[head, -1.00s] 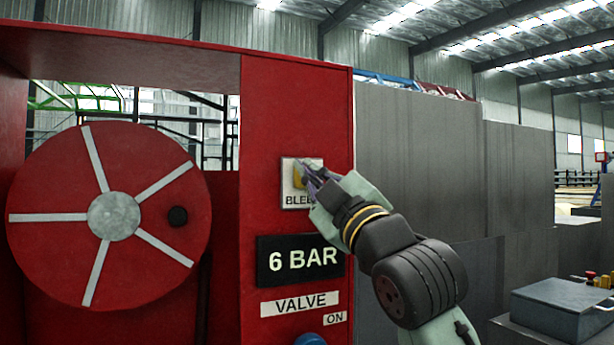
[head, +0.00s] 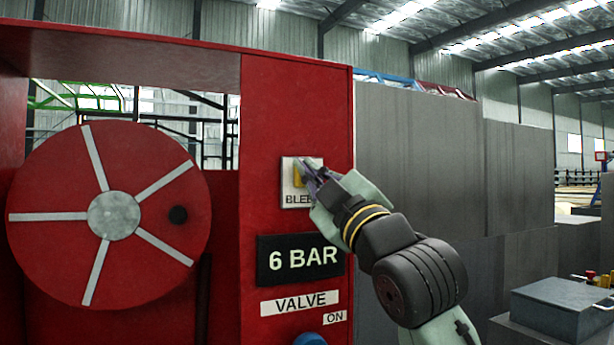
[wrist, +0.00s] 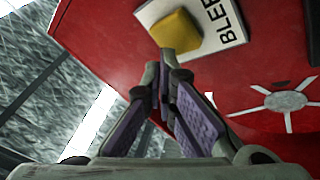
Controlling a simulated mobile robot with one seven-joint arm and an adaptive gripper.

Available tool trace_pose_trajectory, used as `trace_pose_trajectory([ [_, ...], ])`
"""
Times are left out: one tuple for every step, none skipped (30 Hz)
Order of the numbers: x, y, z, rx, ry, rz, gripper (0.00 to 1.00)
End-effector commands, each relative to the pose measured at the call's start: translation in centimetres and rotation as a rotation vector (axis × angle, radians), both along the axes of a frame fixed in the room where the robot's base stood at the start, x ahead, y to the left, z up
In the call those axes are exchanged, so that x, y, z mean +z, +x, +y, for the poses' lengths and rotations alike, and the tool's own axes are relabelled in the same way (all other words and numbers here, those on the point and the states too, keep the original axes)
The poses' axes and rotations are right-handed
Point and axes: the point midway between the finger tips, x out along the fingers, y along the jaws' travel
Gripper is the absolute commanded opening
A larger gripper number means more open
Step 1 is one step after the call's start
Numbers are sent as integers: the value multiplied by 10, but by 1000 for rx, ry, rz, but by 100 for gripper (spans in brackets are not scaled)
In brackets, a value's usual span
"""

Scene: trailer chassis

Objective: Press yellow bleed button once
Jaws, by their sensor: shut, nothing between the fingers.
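The yellow bleed button (head: 299,175) sits on a white plate (head: 288,199) marked BLEED on the red panel. In the head view my gripper (head: 303,166) covers part of the button and the plate's right side. In the wrist view the yellow button (wrist: 176,32) shows as a raised block on its plate (wrist: 221,25). My gripper (wrist: 164,58) is shut and empty there, its tips at the button's lower edge. I cannot tell whether the tips touch the button or how far it is pressed in.
Below the plate are a black 6 BAR display (head: 299,258), a VALVE label (head: 299,303) and part of a blue knob (head: 311,340). A red hose reel (head: 70,230) stands at the left. Grey panels (head: 420,150) stand behind my arm.

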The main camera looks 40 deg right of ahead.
Motion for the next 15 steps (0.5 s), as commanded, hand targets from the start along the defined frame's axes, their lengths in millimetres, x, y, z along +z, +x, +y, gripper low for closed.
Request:
trace_pose_trajectory([
  [0,0,0,0,0,0,0],
  [0,0,0,0,0,0,0],
  [0,0,0,0,0,0,0],
  [0,0,0,0,0,0,0],
  [0,0,0,0,0,0,0],
  [0,1,0,0,0,0,0],
  [0,2,0,0,1,0,0],
  [0,3,0,0,1,0,0],
  [0,4,-1,0,1,0,0],
  [0,5,-1,0,1,0,0],
  [0,6,-2,0,1,0,0],
  [0,7,-2,0,1,0,0],
  [0,8,-2,0,1,0,0],
  [0,8,-2,0,1,0,0],
  [0,8,-3,-1,1,0,0],
])
